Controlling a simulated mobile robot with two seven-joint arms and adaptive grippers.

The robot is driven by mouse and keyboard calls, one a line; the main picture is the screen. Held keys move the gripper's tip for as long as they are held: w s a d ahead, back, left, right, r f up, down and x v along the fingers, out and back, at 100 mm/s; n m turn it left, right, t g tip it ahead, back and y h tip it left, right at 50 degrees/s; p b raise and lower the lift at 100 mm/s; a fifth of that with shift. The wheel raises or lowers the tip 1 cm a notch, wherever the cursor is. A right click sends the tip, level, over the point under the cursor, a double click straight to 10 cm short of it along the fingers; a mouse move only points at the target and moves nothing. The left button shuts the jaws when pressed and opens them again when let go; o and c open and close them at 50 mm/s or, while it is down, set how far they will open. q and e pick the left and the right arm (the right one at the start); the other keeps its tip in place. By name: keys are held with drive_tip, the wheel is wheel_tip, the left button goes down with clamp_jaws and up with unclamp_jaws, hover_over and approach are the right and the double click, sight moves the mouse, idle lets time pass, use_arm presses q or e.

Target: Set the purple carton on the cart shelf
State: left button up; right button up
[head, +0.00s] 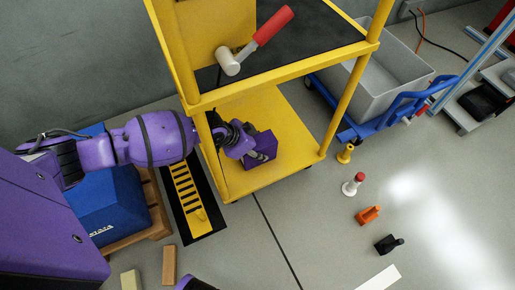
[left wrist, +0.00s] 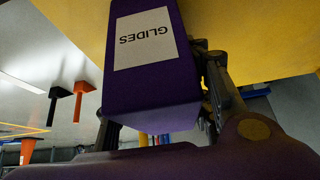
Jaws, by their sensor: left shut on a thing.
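The purple carton (head: 262,148) is at the lower shelf of the yellow cart (head: 265,116), over its front left part. My left gripper (head: 238,139) reaches in past the cart's front left post and is shut on the carton. In the left wrist view the carton (left wrist: 155,75) has a white label reading GLIDES, upside down in the picture, with the fingers of my left gripper (left wrist: 160,120) on both sides. The yellow shelf surface (left wrist: 255,35) lies close to it. I cannot tell whether the carton touches the shelf.
A mallet with a red handle (head: 272,26) lies on the cart's black upper shelf (head: 310,40). A blue trolley with a grey bin (head: 375,80) stands to the right. Several small items, including an orange one (head: 368,215), stand on the floor. The lower shelf around the carton looks clear.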

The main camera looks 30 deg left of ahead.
use_arm(q)
drive_tip(key=o, duration=1.4)
drive_tip(key=shift+o, duration=0.2)
drive_tip(key=p+v, duration=0.5)
drive_tip(key=v, duration=0.5)
drive_tip(key=shift+a+r, duration=0.15)
drive_tip(key=shift+r, duration=0.25)
drive_tip(key=shift+s+a+r+p, duration=0.2)
drive_tip(key=shift+s+r+p, duration=0.25)
drive_tip(key=shift+r, duration=0.05)
use_arm(e)
drive_tip(key=v, duration=0.5)
drive_tip(key=shift+s, duration=0.15)
drive_tip(key=shift+a, duration=0.1)
